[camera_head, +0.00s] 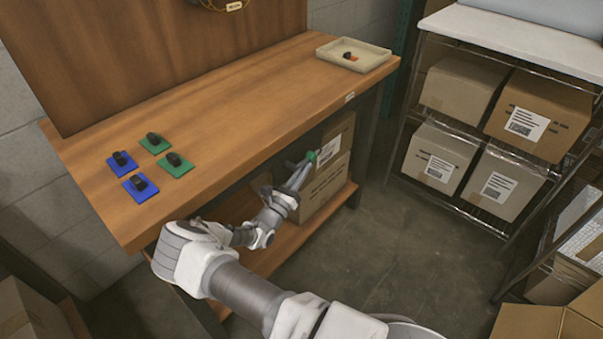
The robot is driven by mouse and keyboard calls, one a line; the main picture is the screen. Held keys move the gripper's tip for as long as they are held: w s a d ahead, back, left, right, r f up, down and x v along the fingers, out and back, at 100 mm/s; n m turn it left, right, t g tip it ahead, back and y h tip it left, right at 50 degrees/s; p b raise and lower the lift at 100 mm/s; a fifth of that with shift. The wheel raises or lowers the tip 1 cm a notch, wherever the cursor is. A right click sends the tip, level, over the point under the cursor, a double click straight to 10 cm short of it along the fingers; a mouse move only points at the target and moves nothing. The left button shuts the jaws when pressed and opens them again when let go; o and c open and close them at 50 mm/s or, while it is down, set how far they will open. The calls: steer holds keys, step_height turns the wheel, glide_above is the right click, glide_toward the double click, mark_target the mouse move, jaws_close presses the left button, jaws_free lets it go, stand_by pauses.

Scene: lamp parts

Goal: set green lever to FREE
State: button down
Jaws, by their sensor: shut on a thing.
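My gripper (305,163) is in front of the bench's front edge, at the right half of the bench. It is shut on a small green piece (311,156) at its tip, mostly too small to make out. On the left of the bench top lie two green plates with black knobs, one at the back (155,146) and one nearer the front (177,169). No lever marking or the word FREE is readable. My gripper is well apart from these plates.
Two blue plates with black knobs (122,166) (140,191) lie left of the green ones. A beige tray (325,50) with small black and orange pieces stands at the back right. The bench middle is clear.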

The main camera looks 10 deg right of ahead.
steer(key=shift+w+d+r+h, duration=0.1)
steer(key=shift+d+r+h, duration=0.1)
steer(key=shift+d, duration=0.15)
steer(key=shift+w+d+r+h, duration=0.1)
steer(key=shift+d+h, duration=0.1)
steer(key=shift+d, duration=0.1)
steer(key=shift+w+d+r, duration=0.1)
steer(key=shift+d+r, duration=0.2)
steer(key=shift+r, duration=0.15)
stand_by(1.2)
steer(key=shift+w+d+p, duration=0.1)
steer(key=shift+d+p, duration=0.05)
steer(key=shift+p, duration=0.15)
steer(key=shift+a+r, duration=0.1)
steer(key=shift+a, duration=0.25)
stand_by(0.7)
stand_by(0.9)
